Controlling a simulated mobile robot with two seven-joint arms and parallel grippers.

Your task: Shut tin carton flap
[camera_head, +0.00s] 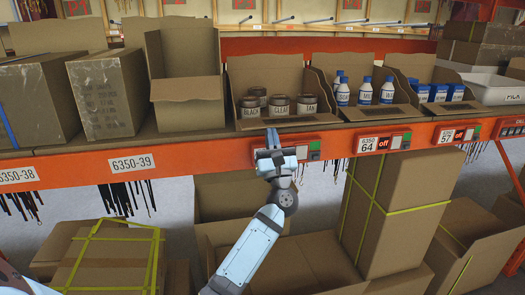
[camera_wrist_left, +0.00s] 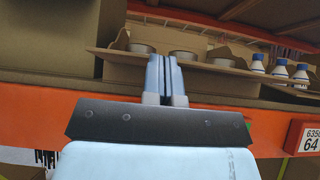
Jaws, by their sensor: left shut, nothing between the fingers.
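The tin carton (camera_head: 281,75) is an open-topped display box on the shelf in the head view. Its tall back panel stands up. In the left wrist view the two fingers (camera_wrist_left: 164,75) are pressed together in front of the carton (camera_wrist_left: 210,80). I cannot tell whether they touch it. My right gripper is not in view.
A carton with white-and-blue bottles (camera_head: 365,92) stands to the right, then one with blue boxes (camera_head: 437,93). A tall open carton (camera_head: 187,90) stands to the left. The orange shelf beam (camera_head: 205,156) runs below. Large boxes (camera_head: 395,210) fill the lower level.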

